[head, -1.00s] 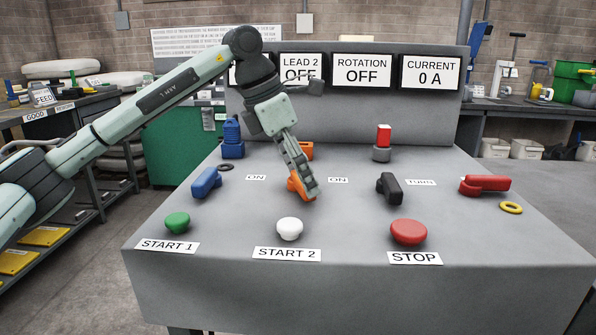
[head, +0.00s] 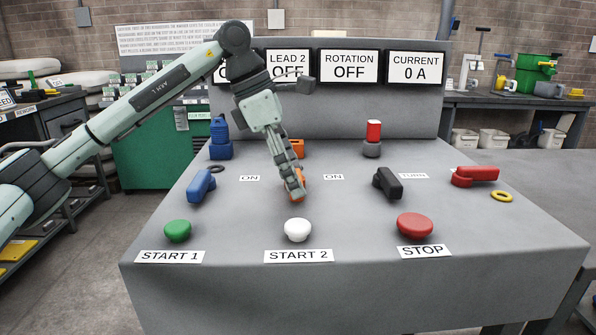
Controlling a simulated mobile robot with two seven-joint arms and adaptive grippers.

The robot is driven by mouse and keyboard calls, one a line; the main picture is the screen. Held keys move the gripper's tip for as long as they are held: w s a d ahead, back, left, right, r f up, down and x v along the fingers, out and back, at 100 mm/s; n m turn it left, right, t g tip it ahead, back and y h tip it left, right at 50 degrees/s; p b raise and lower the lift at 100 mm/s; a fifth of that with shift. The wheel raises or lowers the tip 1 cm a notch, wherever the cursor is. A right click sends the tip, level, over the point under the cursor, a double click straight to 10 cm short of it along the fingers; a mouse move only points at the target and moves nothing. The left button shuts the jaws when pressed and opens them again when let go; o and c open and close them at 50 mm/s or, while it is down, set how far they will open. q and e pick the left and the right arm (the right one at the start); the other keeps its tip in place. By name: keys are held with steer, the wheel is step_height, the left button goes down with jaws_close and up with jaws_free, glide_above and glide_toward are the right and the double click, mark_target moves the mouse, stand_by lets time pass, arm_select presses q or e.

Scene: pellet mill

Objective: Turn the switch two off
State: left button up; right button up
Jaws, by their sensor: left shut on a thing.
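The orange switch (head: 300,178), in the middle of the sloped grey console, lies between the two ON labels. My left gripper (head: 294,188) comes down on it from above and is shut on its handle. The fingers hide most of the handle, so its exact angle is hard to tell. The LEAD 2 display (head: 289,64) reads OFF, partly covered by my arm. My right gripper is not in view.
A blue switch (head: 202,184) stands to the left, a black switch (head: 388,183) and a red handle (head: 476,175) to the right. In front are green (head: 177,231), white (head: 297,230) and red (head: 415,225) buttons. An orange block (head: 297,147) is behind the gripper.

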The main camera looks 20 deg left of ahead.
arm_select(q)
steer(key=shift+s+d+f+m+g, duration=0.1)
steer(key=shift+s+f+m+g, duration=0.2)
steer(key=shift+f, duration=0.1)
steer(key=o, duration=1.7)
steer(key=shift+w, duration=0.15)
steer(key=shift+w+r, duration=0.1)
steer(key=shift+r, duration=0.05)
steer(key=shift+r, duration=0.15)
steer(key=v, duration=1.1)
steer(key=shift+a+r, duration=0.25)
steer(key=shift+r, duration=0.05)
steer(key=shift+s, duration=0.25)
